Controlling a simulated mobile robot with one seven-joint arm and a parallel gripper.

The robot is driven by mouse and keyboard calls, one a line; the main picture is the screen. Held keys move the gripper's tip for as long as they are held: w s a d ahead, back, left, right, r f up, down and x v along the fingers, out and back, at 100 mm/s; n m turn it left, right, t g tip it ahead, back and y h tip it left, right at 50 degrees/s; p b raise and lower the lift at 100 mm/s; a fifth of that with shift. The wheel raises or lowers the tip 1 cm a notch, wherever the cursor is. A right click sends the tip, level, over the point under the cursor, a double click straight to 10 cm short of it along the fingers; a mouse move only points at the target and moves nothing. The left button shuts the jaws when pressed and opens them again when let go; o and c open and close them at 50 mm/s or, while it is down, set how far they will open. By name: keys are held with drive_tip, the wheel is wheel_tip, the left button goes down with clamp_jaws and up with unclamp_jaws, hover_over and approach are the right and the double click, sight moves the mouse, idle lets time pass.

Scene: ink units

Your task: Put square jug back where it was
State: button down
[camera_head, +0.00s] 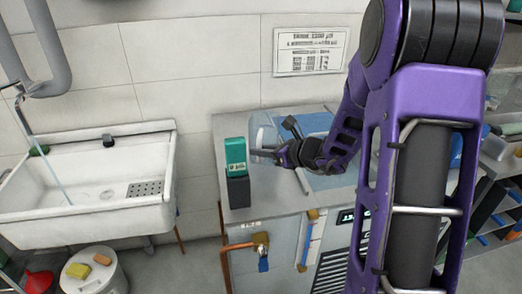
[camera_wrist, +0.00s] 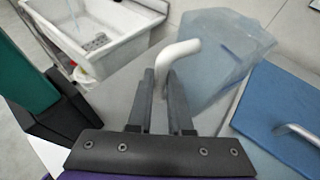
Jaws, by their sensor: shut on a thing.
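The square jug is a translucent pale-blue vessel with a white curved handle. In the wrist view the jug (camera_wrist: 222,58) is beyond my fingers at the upper right, and its handle (camera_wrist: 178,50) runs down between them. My gripper (camera_wrist: 161,88) is shut on this handle. In the head view the jug (camera_head: 263,128) shows partly behind my gripper (camera_head: 262,153), over the grey worktop. I cannot tell whether its base touches the worktop.
A teal and black upright object (camera_head: 236,160) stands close left of my gripper on the worktop (camera_head: 232,213). A blue panel with a bar handle (camera_wrist: 285,105) lies to the right. A white sink (camera_head: 90,190) is at the left, with a wall behind.

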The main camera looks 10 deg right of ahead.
drive_tip(key=c, duration=0.8)
unclamp_jaws()
drive_tip(key=shift+f, duration=0.1)
drive_tip(key=shift+c, duration=0.2)
drive_tip(key=shift+d+r, duration=0.1)
drive_tip(key=shift+r, duration=0.2)
drive_tip(key=p+v, duration=0.2)
drive_tip(key=v, duration=0.9)
drive_tip(key=shift+s+d, duration=0.2)
drive_tip(key=shift+s, duration=0.2)
drive_tip(key=shift+a, duration=0.1)
